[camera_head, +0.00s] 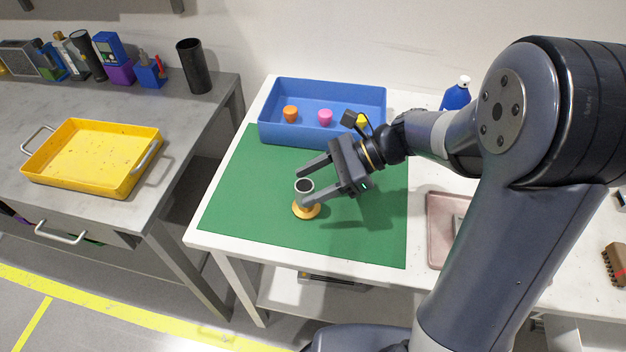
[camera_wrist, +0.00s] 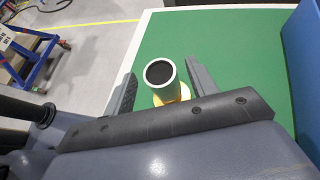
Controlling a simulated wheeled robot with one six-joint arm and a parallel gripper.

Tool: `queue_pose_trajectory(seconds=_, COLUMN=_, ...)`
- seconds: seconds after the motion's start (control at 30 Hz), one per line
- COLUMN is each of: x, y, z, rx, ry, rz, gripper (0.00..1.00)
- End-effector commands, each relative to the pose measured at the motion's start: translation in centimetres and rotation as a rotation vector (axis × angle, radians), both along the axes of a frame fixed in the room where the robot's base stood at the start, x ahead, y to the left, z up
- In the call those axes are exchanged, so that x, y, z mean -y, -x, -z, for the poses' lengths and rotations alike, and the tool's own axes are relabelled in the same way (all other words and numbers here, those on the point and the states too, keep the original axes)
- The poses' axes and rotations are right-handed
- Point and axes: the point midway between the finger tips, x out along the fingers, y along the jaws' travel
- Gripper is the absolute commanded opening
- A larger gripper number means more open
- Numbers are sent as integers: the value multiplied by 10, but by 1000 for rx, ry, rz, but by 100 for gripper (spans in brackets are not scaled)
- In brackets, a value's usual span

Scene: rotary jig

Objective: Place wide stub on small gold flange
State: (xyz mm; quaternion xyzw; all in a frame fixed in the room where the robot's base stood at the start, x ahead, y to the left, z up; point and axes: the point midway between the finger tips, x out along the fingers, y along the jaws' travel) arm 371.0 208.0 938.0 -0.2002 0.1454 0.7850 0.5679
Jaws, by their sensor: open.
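The wide stub (camera_head: 304,186) is a short, pale grey tube with a dark opening. It stands upright on the small gold flange (camera_head: 301,210), a round gold disc on the green mat. One finger of my gripper (camera_head: 311,180) partly covers the stub and flange in the head view. In the wrist view the stub (camera_wrist: 160,74) is between the two open fingers of my gripper (camera_wrist: 162,82), apart from both. The gold flange (camera_wrist: 180,93) shows below it, partly hidden by the stub and my gripper body.
The green mat (camera_head: 245,190) around the flange is mostly clear. A blue bin (camera_head: 272,128) with orange, pink and yellow pieces stands behind my gripper. A pinkish tray (camera_head: 437,238) lies to the right. A yellow tray (camera_head: 85,185) sits on the grey bench at left.

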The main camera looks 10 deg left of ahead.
Motion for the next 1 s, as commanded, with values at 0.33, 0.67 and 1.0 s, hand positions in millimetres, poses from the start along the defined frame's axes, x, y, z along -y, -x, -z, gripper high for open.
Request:
queue_pose_trajectory(seconds=0.33, x=36, y=-13, z=-25, rx=3, ry=0, rz=5, gripper=55)
queue_pose_trajectory(seconds=0.67, x=88, y=-30, z=-55, rx=2, ry=1, rz=3, gripper=55)
queue_pose_trajectory(seconds=1.0, x=101, y=-33, z=-61, rx=0, ry=0, rz=0, gripper=55)
